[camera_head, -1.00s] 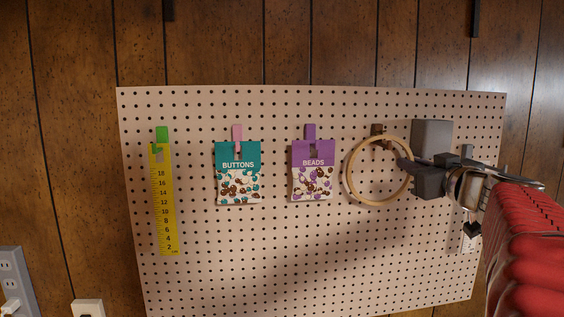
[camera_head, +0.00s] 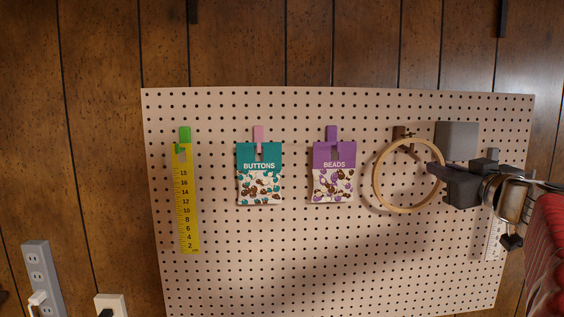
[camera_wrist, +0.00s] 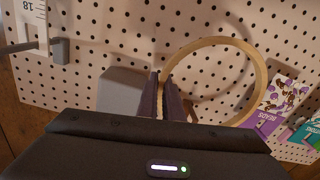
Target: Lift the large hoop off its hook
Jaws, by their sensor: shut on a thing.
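The large hoop (camera_head: 376,187) is a round pale wooden ring in front of the pegboard at the right. Its brown hook (camera_head: 400,133) shows at the ring's top; whether the ring still touches the hook I cannot tell. My gripper (camera_head: 436,175) reaches in from the right and is shut on the hoop's right rim. In the wrist view the hoop (camera_wrist: 262,75) extends up and right from between the two dark fingers of my gripper (camera_wrist: 163,90). The gripped part of the rim is mostly hidden by the fingers.
A purple BEADS packet (camera_head: 333,155), a teal BUTTONS packet (camera_head: 259,155) and a yellow ruler (camera_head: 186,200) hang on the pegboard (camera_head: 300,260) to the left. A grey block (camera_head: 457,140) is just above my gripper. A white ruler (camera_head: 493,238) hangs at the right.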

